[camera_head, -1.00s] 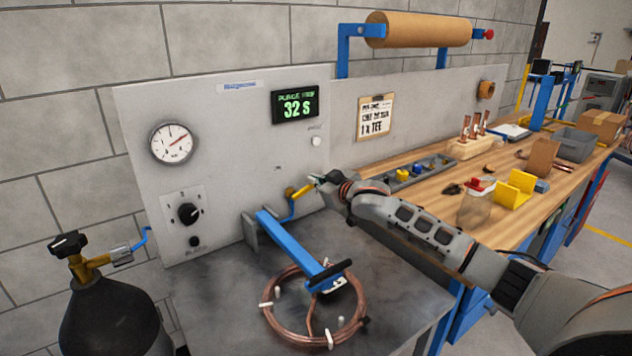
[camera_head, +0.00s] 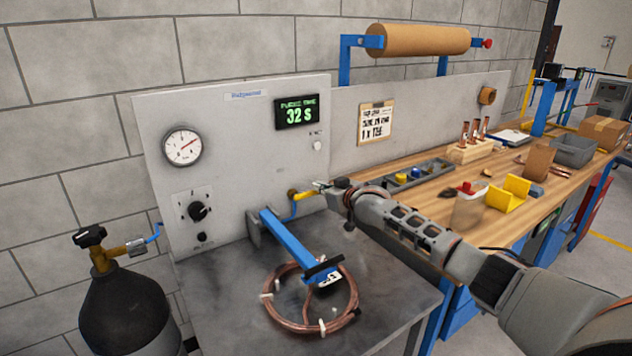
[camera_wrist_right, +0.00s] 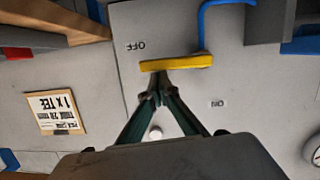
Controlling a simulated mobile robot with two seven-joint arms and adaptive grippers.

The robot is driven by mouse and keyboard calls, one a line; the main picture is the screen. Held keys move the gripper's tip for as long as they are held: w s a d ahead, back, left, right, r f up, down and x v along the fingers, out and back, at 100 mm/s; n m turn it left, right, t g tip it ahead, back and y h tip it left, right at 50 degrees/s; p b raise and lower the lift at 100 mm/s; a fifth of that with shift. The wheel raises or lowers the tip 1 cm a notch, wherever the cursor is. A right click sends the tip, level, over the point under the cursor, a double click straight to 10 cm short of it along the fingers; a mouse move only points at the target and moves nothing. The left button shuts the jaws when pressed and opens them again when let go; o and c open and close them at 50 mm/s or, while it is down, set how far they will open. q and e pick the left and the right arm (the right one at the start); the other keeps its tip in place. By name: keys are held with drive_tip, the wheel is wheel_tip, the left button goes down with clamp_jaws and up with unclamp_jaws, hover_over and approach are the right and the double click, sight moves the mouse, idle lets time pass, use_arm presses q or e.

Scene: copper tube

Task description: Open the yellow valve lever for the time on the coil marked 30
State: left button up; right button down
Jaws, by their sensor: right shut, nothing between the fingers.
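The yellow valve lever (camera_head: 304,195) is on the grey panel, lying nearly level, with its free end to the right. In the right wrist view the lever (camera_wrist_right: 177,63) reaches from the blue tube to near the OFF label (camera_wrist_right: 135,46); the ON label (camera_wrist_right: 217,103) is apart from it. My right gripper (camera_head: 320,186) is shut and empty, its fingertips (camera_wrist_right: 158,80) at the lever's edge; contact is unclear. The copper coil (camera_head: 310,328) lies on the metal table; its tag (camera_head: 329,277) is too small to read. The timer display (camera_head: 297,112) reads 32 S. My left gripper is out of view.
A blue arm (camera_head: 288,243) reaches out over the coil. A black gas cylinder (camera_head: 125,315) stands at the left. A gauge (camera_head: 182,147) and a knob (camera_head: 197,211) are on the panel. The wooden bench (camera_head: 432,205) at the right holds bins and parts.

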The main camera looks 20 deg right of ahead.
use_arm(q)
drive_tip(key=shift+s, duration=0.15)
use_arm(e)
drive_tip(key=shift+r, duration=0.1)
